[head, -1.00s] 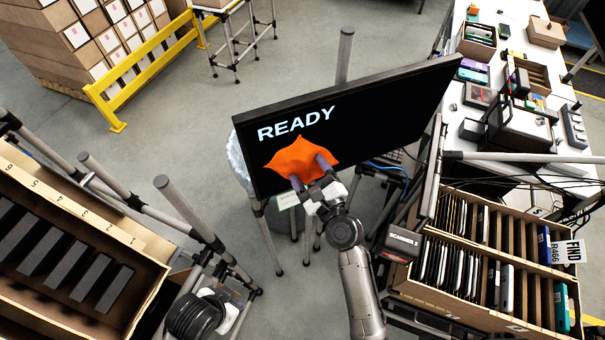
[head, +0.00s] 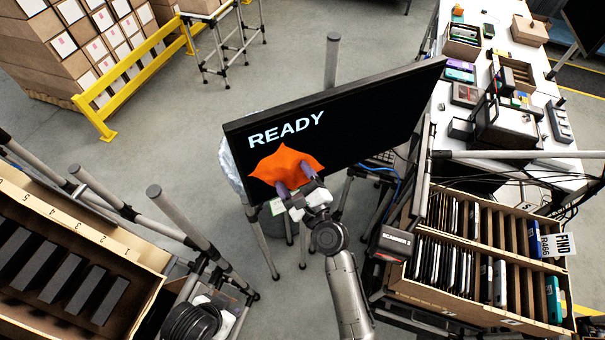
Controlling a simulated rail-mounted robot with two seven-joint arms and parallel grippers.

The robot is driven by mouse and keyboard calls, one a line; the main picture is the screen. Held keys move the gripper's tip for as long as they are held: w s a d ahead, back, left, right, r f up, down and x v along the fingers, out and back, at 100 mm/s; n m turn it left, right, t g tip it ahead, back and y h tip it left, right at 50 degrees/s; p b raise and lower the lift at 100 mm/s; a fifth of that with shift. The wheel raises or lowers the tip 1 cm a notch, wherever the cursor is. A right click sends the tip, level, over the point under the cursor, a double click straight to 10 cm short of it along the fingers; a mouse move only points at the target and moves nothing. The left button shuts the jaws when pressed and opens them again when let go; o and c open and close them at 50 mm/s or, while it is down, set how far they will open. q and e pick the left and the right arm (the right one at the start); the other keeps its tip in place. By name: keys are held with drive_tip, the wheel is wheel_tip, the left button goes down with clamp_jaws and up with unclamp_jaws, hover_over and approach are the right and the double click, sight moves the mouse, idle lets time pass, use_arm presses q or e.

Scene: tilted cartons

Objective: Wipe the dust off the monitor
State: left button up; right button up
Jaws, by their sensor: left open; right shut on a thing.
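The monitor (head: 370,115) is a wide black screen, tilted in the picture, with the white word READY at its upper left. No dust can be made out on it at this size. My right gripper (head: 293,180) is shut on an orange cloth (head: 285,162). The cloth is spread over the lower left of the screen, just below READY, and hides that part. It looks laid against the screen, but I cannot tell how firmly it touches.
A tilted carton with dark slots (head: 60,270) stands at the left, among grey pipe frames. A carton of upright devices (head: 450,265) and a scanner (head: 395,243) are at the lower right. A cluttered white workbench (head: 470,70) is at the upper right.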

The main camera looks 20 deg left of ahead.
drive_tip(key=shift+s+a, duration=0.25)
drive_tip(key=shift+a, duration=0.2)
drive_tip(key=shift+s+d+r+p, duration=0.1)
drive_tip(key=shift+s+d+p, duration=0.1)
drive_tip(key=shift+s+p, duration=0.15)
drive_tip(key=shift+s+d, duration=0.25)
drive_tip(key=shift+r+p+v, duration=0.2)
drive_tip(key=shift+p+v, duration=0.5)
drive_tip(key=shift+v, duration=1.2)
drive_tip(key=shift+s+d, duration=0.2)
drive_tip(key=shift+d, duration=0.1)
drive_tip(key=v, duration=0.3)
drive_tip(key=shift+s+a+r+p, duration=0.1)
drive_tip(key=shift+r+p, duration=0.05)
drive_tip(key=shift+p, duration=0.25)
